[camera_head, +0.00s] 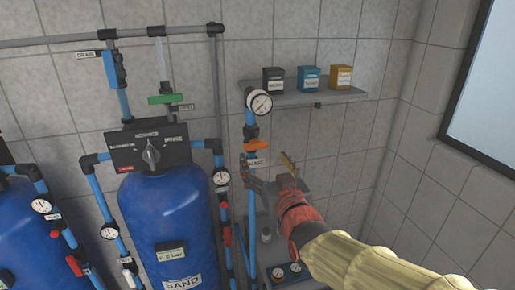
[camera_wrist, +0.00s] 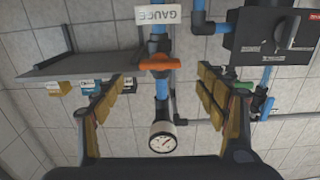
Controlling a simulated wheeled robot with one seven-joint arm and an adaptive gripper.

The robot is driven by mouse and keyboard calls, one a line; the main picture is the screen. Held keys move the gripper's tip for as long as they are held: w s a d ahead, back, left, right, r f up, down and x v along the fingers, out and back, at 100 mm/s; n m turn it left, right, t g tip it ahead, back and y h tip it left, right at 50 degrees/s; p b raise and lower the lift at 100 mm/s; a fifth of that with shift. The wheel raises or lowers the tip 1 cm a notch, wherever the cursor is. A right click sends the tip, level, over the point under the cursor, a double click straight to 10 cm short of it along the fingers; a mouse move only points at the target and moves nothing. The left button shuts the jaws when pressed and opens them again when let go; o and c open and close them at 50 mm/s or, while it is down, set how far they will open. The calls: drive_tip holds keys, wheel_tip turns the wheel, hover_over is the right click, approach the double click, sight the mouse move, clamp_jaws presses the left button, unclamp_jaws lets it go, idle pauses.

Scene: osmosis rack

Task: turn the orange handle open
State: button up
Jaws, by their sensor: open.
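The orange handle (camera_head: 257,145) sits on a vertical blue pipe (camera_head: 251,196), below a round white gauge (camera_head: 259,103). It lies crosswise to the pipe. It also shows in the wrist view (camera_wrist: 158,63), above the middle, with a tag reading GAUGE next to it. My gripper (camera_head: 269,172) is open and empty, a little below and right of the handle in the head view. In the wrist view its two fingers (camera_wrist: 157,84) stand apart on either side of the pipe, with the handle beyond the gap between their tips. I see no contact with the handle.
A blue sand tank (camera_head: 165,215) with a black control head stands left of the pipe. A shelf (camera_head: 303,97) with three small boxes is at upper right. A green handle (camera_head: 168,99) is on another pipe. A window or screen is at far right.

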sight(257, 148)
drive_tip(key=shift+p+x, duration=0.7)
drive_tip(key=shift+x, duration=2.7)
drive_tip(key=c, duration=1.1)
drive_tip(key=shift+c, duration=0.3)
